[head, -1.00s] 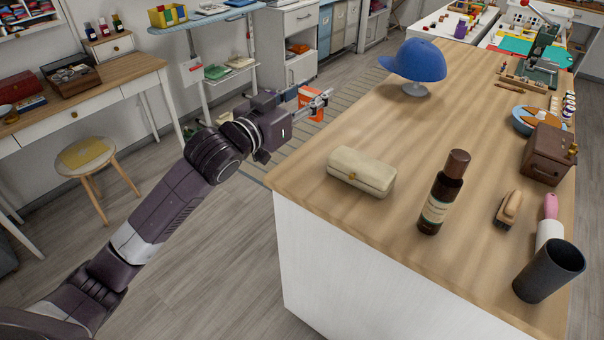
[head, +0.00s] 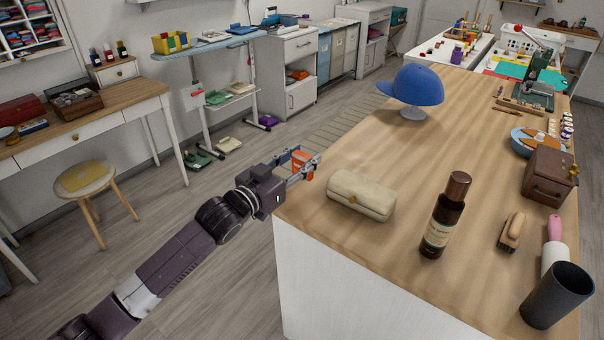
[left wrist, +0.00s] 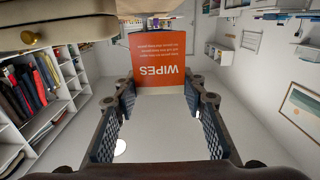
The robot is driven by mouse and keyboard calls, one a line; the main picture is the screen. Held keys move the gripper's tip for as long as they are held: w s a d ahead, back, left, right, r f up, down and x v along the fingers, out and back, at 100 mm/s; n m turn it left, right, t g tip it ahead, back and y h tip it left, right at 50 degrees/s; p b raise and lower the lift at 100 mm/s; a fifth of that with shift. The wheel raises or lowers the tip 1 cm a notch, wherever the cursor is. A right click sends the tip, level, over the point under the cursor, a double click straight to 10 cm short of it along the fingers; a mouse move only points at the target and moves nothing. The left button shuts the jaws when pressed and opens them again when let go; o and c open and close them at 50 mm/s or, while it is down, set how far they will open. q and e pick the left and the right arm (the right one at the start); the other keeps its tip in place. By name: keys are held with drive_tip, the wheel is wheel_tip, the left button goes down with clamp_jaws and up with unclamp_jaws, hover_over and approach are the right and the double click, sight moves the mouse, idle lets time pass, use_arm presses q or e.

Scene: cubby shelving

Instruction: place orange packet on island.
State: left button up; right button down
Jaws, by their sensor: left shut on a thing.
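The orange packet (head: 300,160) is held in my left gripper (head: 304,168) by the near left corner of the wooden-topped island (head: 350,150). In the left wrist view the packet (left wrist: 158,58) shows upside down with the word WIPES, at the fingertips of my left gripper (left wrist: 166,92). The fingers are shut on it. In the head view the fingers partly cover it, and I cannot tell whether it touches the island top. My right gripper is in neither view now.
A blue cap (head: 415,84) on a stand is farther back. The island top between case and cap is clear. A stool (head: 84,178) stands at left.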

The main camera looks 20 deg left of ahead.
use_arm(q)
drive_tip(key=shift+f, duration=2.35)
drive_tip(key=shift+f, duration=0.15)
drive_tip(key=o, duration=1)
drive_tip(key=shift+o, duration=0.2)
